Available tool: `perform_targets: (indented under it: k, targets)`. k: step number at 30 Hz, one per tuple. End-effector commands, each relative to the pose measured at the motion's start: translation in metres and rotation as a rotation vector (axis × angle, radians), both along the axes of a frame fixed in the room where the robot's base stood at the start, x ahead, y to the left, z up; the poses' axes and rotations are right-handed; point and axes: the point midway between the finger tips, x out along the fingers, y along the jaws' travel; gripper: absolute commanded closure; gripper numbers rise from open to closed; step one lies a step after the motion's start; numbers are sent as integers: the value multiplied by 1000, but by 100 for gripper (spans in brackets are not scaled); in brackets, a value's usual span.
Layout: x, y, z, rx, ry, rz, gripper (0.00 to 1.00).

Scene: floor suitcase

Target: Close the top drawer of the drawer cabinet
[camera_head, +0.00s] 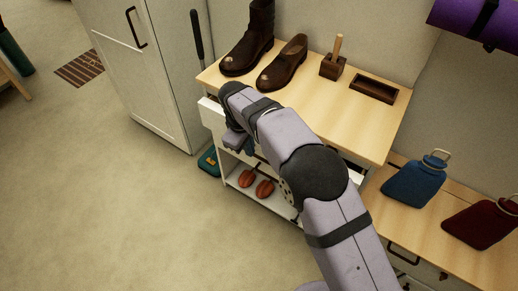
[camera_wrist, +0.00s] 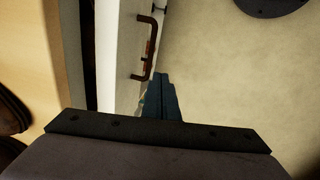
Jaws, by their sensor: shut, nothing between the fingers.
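The drawer cabinet (camera_head: 345,118) has a light wooden top and a white body. Its top drawer (camera_head: 211,115) stands out a little past the top's front edge, so it is partly open. My arm hides much of its front. In the wrist view, the white drawer front (camera_wrist: 128,50) with its dark bar handle (camera_wrist: 149,45) shows beyond a dark gap along the wooden top. My gripper (camera_wrist: 160,97) is shut and empty, on the outer side of the front near the handle. I cannot tell whether it touches. In the head view, my gripper (camera_head: 237,141) is partly hidden by my arm.
A boot (camera_head: 252,38), a low shoe (camera_head: 283,62), a wooden block with a handle (camera_head: 334,65) and a dark tray (camera_head: 374,89) stand on the cabinet. Orange-brown items (camera_head: 256,184) sit on the lower shelf. A white wardrobe (camera_head: 150,60) is at left. The front floor is clear.

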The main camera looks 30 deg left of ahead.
Motion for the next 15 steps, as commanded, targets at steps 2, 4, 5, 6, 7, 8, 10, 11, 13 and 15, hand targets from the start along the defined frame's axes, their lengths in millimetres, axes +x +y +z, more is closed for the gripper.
perform_targets:
  k: [2, 4, 5, 6, 7, 8, 10, 11, 13, 15]
  targets:
    - [-25, 16, -24, 1, 0, 51, 100]
    - [-51, 32, -41, 2, -1, 102, 100]
    - [-64, 39, -48, 4, -1, 128, 100]
    - [-83, 47, -60, 3, -1, 163, 100]
    - [-98, 53, -69, 2, 0, 191, 100]
    - [-114, 57, -80, -5, 2, 220, 100]
    - [-152, 62, -106, -27, 6, 289, 100]
    - [-165, 61, -119, -46, -3, 325, 100]
    - [-191, 56, -146, -102, -41, 417, 100]
    - [-207, 42, -174, -197, -113, 527, 100]
